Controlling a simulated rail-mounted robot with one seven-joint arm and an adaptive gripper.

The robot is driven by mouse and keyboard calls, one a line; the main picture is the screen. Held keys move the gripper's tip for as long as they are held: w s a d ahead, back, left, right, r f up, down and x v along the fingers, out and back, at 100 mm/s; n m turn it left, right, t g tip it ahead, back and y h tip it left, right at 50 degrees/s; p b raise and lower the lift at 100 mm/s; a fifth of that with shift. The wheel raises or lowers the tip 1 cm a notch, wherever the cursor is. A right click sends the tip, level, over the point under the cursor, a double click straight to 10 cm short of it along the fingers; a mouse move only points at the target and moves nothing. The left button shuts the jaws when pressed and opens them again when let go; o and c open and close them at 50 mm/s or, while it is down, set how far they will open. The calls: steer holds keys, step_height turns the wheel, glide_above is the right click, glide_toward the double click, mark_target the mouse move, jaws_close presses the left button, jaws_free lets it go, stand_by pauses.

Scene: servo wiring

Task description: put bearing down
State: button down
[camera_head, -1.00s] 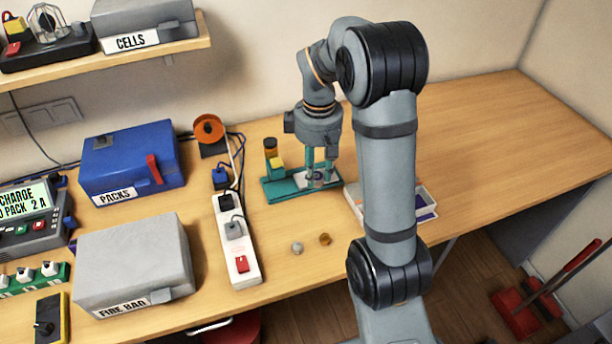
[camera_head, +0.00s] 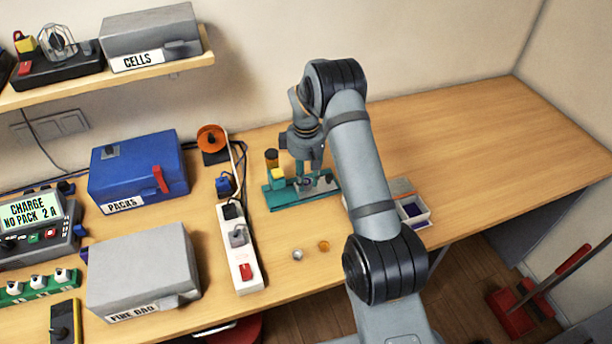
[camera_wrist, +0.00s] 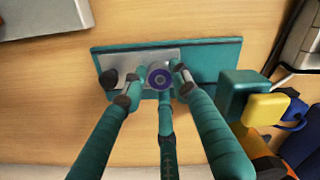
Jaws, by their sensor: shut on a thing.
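My gripper (camera_wrist: 155,84) has teal fingers and is shut on the bearing (camera_wrist: 160,77), a small grey ring with a purple centre. The bearing sits between the fingertips, over the inner edge of a pale grey plate (camera_wrist: 120,62) on a teal fixture (camera_wrist: 213,58). I cannot tell whether it touches the plate. In the head view my gripper (camera_head: 306,181) is low over the fixture (camera_head: 284,199), and the fingers partly hide the bearing.
A yellow block (camera_head: 278,175) and an amber-and-black cylinder (camera_head: 271,160) stand at the fixture's left end. A power strip (camera_head: 240,250) lies left of it. Two small round parts (camera_head: 297,254) lie in front. A divided tray (camera_head: 416,219) is to the right. The table further right is clear.

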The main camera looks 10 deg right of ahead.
mark_target(306, 182)
steer(key=shift+f, duration=0.15)
steer(key=shift+f, duration=0.25)
steer(key=c, duration=1.4)
jaws_free()
steer(key=shift+r, duration=0.1)
steer(key=shift+o, duration=0.2)
step_height(306, 182, up, 12)
steer(key=b, duration=0.1)
steer(key=shift+r+b, duration=0.2)
steer(key=shift+b, duration=0.15)
